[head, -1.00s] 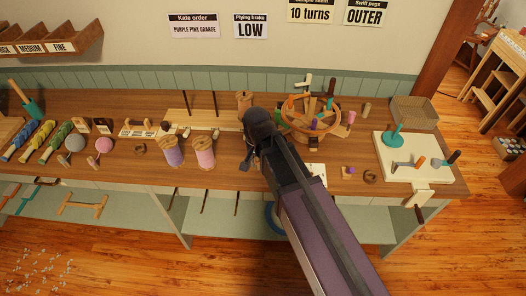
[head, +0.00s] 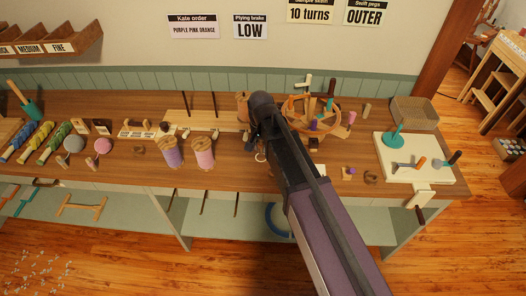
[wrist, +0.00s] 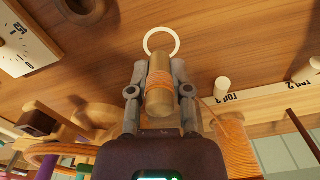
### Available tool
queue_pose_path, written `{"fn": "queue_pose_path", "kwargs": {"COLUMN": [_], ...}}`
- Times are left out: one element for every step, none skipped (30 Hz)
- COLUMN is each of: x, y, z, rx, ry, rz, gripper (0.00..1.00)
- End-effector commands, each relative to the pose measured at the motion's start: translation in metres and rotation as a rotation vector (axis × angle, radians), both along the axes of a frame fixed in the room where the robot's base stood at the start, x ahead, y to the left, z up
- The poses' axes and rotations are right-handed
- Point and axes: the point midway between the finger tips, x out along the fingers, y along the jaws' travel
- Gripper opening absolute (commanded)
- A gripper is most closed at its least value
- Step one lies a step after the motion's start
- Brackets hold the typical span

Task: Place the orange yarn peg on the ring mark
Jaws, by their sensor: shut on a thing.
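My gripper (wrist: 160,91) is shut on the orange yarn peg (wrist: 160,80), a wooden cylinder with a band of orange yarn, in the wrist view. The peg sits between both fingers. The ring mark (wrist: 162,41), a thin white ring on the wooden bench, shows just beyond the peg's far end in the wrist view. In the head view, part of the ring mark (head: 260,156) shows beside my arm. My arm hides the peg there. I cannot tell the gap between the peg and the bench.
Purple (head: 171,152) and pink (head: 203,152) yarn spools stand left of the ring mark. An orange spool (wrist: 238,150) is near my gripper in the wrist view. A wooden wheel with coloured pegs (head: 325,124) stands to the right. A white board (head: 430,150) lies farther right.

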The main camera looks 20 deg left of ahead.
Motion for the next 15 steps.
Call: {"fn": "queue_pose_path", "kwargs": {"x": [0.006,0.01,0.011,0.009,0.009,0.009,0.009,0.009,0.009,0.009,0.009,0.009,0.009,0.009,0.009], "y": [0.002,0.002,0.002,0.001,0.001,0.001,0.001,0.001,0.001,0.001,0.001,0.001,0.002,0.002,0.002], "z": [-0.001,-0.001,-0.004,-0.008,-0.011,-0.015,-0.018,-0.021,-0.024,-0.026,-0.029,-0.031,-0.033,-0.034,-0.035], "rx": [0.0,0.0,0.0,0.0,0.0,0.0,0.0,0.0,0.0,0.0,0.0,0.0,0.0,0.0,0.0], "ry": [0.0,0.0,0.0,0.0,0.0,0.0,0.0,0.0,0.0,0.0,0.0,0.0,0.0,0.0,0.0], "rz": [-0.001,-0.001,0.0,0.0,0.0,0.0,0.0,0.0,0.0,0.0,0.0,0.0,0.0,0.0,0.0], "gripper": [0.0,0.0,0.0,0.0,0.0,0.0,0.0,0.0,0.0,0.0,0.0,0.0,0.0,0.0,0.0]}}
